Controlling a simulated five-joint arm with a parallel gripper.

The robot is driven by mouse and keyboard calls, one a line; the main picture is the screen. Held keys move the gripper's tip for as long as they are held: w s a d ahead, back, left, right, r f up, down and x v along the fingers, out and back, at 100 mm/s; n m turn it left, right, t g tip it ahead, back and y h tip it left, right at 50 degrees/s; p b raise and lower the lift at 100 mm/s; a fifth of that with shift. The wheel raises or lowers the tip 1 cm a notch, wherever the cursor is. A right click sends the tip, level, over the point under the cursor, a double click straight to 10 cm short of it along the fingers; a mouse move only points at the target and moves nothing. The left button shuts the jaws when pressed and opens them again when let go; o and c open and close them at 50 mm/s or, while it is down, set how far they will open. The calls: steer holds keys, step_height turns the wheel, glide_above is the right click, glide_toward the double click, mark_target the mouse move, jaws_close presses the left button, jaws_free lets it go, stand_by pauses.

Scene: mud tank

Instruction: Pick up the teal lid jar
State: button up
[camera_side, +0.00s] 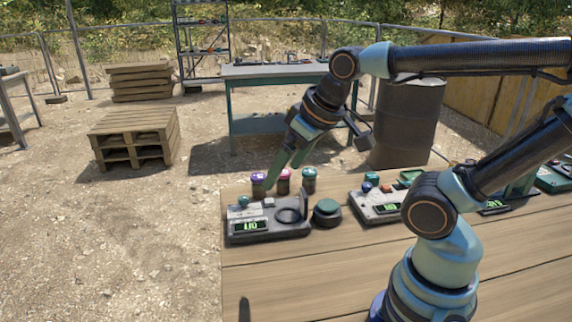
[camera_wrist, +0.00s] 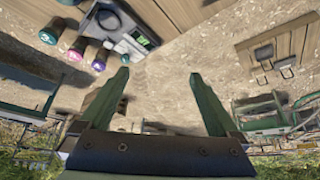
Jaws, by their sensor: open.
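The teal lid jar (camera_side: 309,181) stands on the wooden table near its far edge, rightmost in a row of three in the side view. It also shows in the wrist view (camera_wrist: 47,37) at the upper left. A pink lid jar (camera_side: 284,183) and a purple lid jar (camera_side: 258,186) stand to its left. My gripper (camera_side: 284,174) is open and empty, its green fingers pointing down and left near the pink and purple jars. In the wrist view, nothing is between the fingers (camera_wrist: 158,74), and all three jars lie to their left.
A grey device with a lit display (camera_side: 268,223) sits in front of the jars, with a dark round green-topped object (camera_side: 326,212) beside it. A second device (camera_side: 380,204) is to the right. The table's near left is mostly clear. A metal drum (camera_side: 408,125) stands behind the table.

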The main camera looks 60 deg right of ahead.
steer(key=w+d+r+m+g, duration=0.2)
steer(key=w+d+m, duration=0.3)
steer(key=w+d, duration=0.25)
steer(key=m+g, duration=0.4)
steer(key=m, duration=0.6)
glide_toward(310, 171)
steer(key=shift+s+m, duration=0.3)
steer(key=shift+s, duration=0.1)
step_height(310, 171, down, 6)
steer(key=shift+r, duration=0.1)
steer(key=shift+w+f, duration=0.15)
steer(key=shift+f, duration=1.4)
steer(key=shift+w+f, duration=0.15)
steer(key=shift+f, duration=1.4)
